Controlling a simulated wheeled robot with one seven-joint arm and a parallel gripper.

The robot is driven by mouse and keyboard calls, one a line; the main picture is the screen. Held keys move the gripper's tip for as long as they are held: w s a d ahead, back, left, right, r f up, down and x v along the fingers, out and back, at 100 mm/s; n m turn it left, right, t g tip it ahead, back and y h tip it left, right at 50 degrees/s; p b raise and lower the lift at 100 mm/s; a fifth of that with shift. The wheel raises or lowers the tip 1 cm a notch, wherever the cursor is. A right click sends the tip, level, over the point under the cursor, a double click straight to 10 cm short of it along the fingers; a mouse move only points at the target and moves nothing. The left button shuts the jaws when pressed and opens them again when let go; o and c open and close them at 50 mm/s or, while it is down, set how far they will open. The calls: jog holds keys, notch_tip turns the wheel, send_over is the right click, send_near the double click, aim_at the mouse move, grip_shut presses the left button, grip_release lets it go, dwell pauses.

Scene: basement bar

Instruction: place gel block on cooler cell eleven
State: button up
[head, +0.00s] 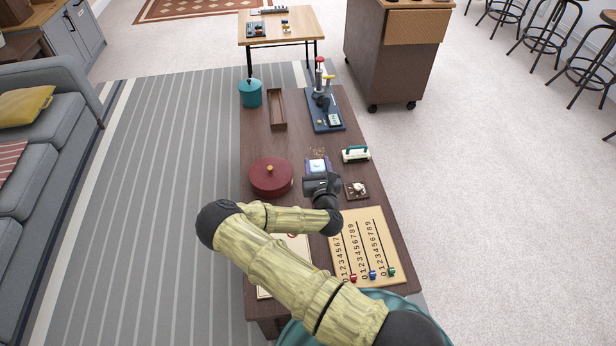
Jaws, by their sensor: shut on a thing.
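My gripper (321,180) is over the middle of the long dark table and points down. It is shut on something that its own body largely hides. A small pale block (318,166), white to light blue, shows right at its far side and looks like the gel block. A dark bluish-purple edge shows around and under this block; I cannot tell whether that is the cooler. No cell numbers can be read at this size. I cannot tell whether the block touches what is below it.
A dark red round lidded pot (271,177) stands left of my gripper. A teal-handled white object (356,154) and a small dark square piece (356,190) are to its right. A numbered slider board (364,246) lies nearer. A wooden tray (277,110) and blue-based device (325,112) are farther back.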

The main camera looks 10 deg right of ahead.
jog(key=w+a+f+b, duration=0.2)
jog(key=w+f+b, duration=0.9)
jog(key=b, duration=1.1)
jog(key=w, duration=0.4)
jog(key=shift+w+f+b, duration=0.15)
jog(key=shift+f+b, duration=0.1)
jog(key=shift+b, duration=0.15)
jog(key=shift+a, duration=0.1)
jog(key=shift+f+b, duration=0.85)
jog(key=shift+f, duration=1.65)
jog(key=shift+f+b, duration=0.95)
jog(key=shift+f, duration=1.55)
jog(key=shift+f, duration=0.1)
